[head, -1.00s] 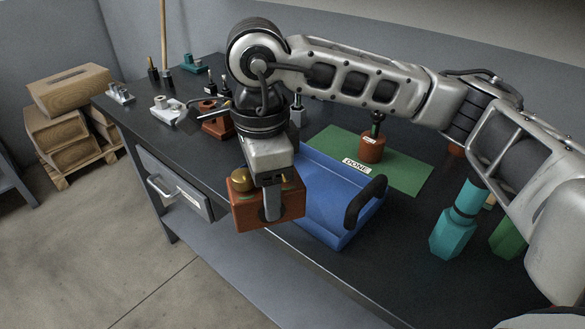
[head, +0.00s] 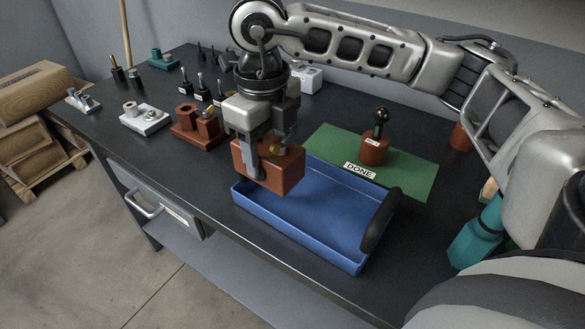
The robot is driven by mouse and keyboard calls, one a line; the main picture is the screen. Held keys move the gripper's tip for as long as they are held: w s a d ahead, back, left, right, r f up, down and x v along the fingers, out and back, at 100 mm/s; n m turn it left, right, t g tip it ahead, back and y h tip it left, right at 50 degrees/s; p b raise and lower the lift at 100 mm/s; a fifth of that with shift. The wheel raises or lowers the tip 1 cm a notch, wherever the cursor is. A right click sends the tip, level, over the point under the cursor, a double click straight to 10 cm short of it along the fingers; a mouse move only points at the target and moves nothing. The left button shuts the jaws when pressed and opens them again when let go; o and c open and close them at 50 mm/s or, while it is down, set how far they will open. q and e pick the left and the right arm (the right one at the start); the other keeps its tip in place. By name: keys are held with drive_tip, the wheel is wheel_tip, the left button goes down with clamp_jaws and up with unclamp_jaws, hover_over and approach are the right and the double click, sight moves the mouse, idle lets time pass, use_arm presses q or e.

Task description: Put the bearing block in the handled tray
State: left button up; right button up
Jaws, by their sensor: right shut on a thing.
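The bearing block (head: 287,179) is an orange-brown block with a brass part on top, partly hidden by the jaws. My right gripper (head: 266,160) is shut on it from above and holds it over the left end of the handled tray. The handled tray (head: 318,229) is a shallow blue tray with a black handle (head: 380,220) at its right end. It lies on the dark bench, and its visible floor is empty. The block hides the tray's far left corner. My left gripper is not in view.
A green mat (head: 410,180) with a DONE label (head: 360,171) and a brown knobbed piece (head: 374,150) lies behind the tray. Another orange-brown part (head: 198,127), a white fixture (head: 144,119) and several small tools stand to the left. A teal object (head: 474,240) stands at right.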

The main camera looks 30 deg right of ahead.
drive_tip(key=d+f, duration=0.1)
drive_tip(key=f, duration=0.2)
drive_tip(key=w+d+f, duration=0.1)
drive_tip(key=d+f, duration=0.1)
drive_tip(key=f, duration=0.1)
drive_tip(key=d+f, duration=0.2)
drive_tip(key=f, duration=0.1)
drive_tip(key=shift+w+d+p, duration=0.15)
drive_tip(key=shift+w+p, duration=0.05)
drive_tip(key=shift+p, duration=0.15)
drive_tip(key=shift+f, duration=0.1)
drive_tip(key=shift+f, duration=0.2)
drive_tip(key=o, duration=1.4)
drive_tip(key=shift+c, duration=0.2)
wheel_tip(320, 180, up, 12)
drive_tip(key=shift+r, duration=0.2)
